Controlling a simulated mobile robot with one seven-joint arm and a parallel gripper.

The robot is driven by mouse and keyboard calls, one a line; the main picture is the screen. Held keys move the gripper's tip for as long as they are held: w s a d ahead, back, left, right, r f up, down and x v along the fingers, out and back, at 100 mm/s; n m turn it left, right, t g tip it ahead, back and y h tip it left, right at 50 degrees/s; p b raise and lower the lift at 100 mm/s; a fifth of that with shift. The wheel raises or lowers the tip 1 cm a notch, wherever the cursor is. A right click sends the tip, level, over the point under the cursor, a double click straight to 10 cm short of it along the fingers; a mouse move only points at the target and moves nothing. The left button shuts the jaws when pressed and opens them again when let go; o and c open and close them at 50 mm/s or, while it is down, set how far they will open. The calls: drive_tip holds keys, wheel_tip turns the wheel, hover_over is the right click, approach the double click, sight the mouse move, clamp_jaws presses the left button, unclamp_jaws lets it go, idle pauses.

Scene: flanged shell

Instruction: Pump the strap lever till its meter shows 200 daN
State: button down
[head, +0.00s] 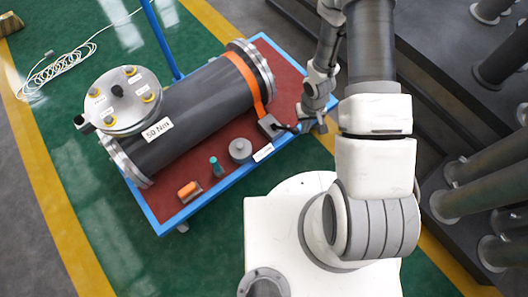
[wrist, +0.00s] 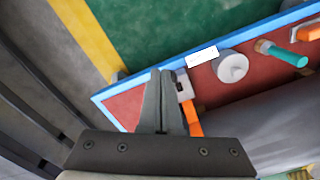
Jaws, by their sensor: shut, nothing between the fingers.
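An orange strap (head: 246,80) runs over the dark flanged shell (head: 195,108) on a blue-rimmed cart. At its lower end sits a small grey ratchet block (head: 269,126), with a dark lever (head: 288,129) sticking out toward my gripper (head: 312,122). In the wrist view, my gripper (wrist: 163,76) is shut, its fingertips beside the ratchet block (wrist: 182,86) and the orange strap (wrist: 194,122). The fingers partly hide that area, and I cannot tell if they touch the lever. A small white plate (head: 263,152) lies near the ratchet; its text is too small to read.
On the red cart top (head: 222,177) stand a grey round piece (head: 240,150), a teal-handled tool (head: 215,166) and an orange item (head: 189,191). A blue post (head: 160,40) rises behind the shell. Dark racking with pipes (head: 470,200) stands at right. Green floor at lower left is clear.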

idle(0.3)
drive_tip(key=shift+w+a+f+b, duration=0.4)
drive_tip(key=shift+w+f+b, duration=0.1)
drive_tip(key=shift+w+f, duration=0.05)
drive_tip(key=shift+w+a+f+b, duration=0.35)
drive_tip(key=shift+w+f+b, duration=0.1)
drive_tip(key=shift+w+f, duration=0.1)
drive_tip(key=shift+s+d+f+b, duration=0.5)
drive_tip(key=shift+s+f+b, duration=0.3)
drive_tip(key=shift+f+b, duration=3.55)
wheel_tip(320, 180, up, 11)
drive_tip(key=p, duration=1)
drive_tip(key=shift+s+d, duration=0.25)
